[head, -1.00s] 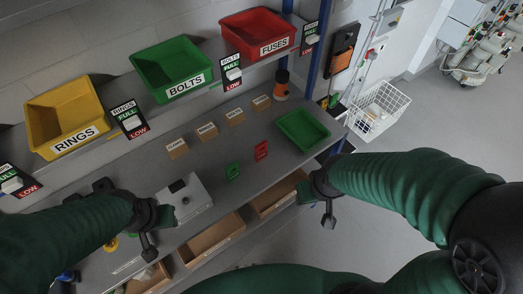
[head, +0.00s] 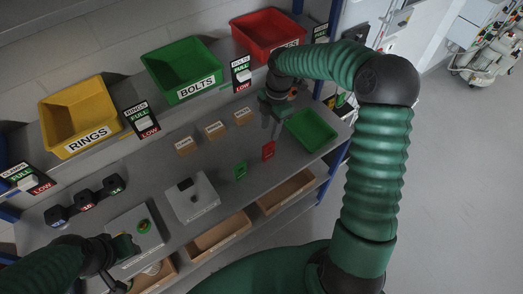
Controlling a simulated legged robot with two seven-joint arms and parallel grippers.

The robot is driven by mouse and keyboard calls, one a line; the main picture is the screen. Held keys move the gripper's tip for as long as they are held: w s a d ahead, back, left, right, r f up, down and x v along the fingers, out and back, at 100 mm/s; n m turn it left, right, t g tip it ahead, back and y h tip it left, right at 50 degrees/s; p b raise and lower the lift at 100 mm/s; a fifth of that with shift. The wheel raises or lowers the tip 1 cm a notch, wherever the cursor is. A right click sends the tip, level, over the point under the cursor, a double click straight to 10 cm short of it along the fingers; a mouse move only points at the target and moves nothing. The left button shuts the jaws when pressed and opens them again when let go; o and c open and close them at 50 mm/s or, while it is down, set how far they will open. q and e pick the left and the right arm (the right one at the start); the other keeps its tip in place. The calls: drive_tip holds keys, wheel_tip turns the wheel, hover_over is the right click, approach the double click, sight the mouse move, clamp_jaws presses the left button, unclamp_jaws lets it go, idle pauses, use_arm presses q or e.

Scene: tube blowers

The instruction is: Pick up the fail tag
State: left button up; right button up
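The red tag (head: 268,150), which looks like the fail tag, stands on the grey workbench beside a green tag (head: 240,171). My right gripper (head: 271,122) hangs just above and behind the red tag in the picture, pointing down. Its fingers look apart, with nothing seen between them. It seems clear of the tag, though the height gap is hard to judge. My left gripper (head: 122,266) is open and empty at the lower left, near a grey box with a green button (head: 143,226).
A green tray (head: 318,136) lies right of the red tag. Several small labelled blocks (head: 215,130) stand behind the tags. A grey device (head: 192,197) stands left of them. Yellow, green and red bins (head: 183,100) line the shelf above. Open drawers (head: 222,232) sit below the bench edge.

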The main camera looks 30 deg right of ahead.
sight(268, 149)
drive_tip(key=f, duration=0.5)
drive_tip(key=a+f, duration=0.1)
drive_tip(key=f, duration=0.2)
drive_tip(key=shift+w, duration=0.15)
drive_tip(key=f, duration=0.5)
drive_tip(key=shift+d+f, duration=0.2)
drive_tip(key=shift+f, duration=0.1)
clamp_jaws()
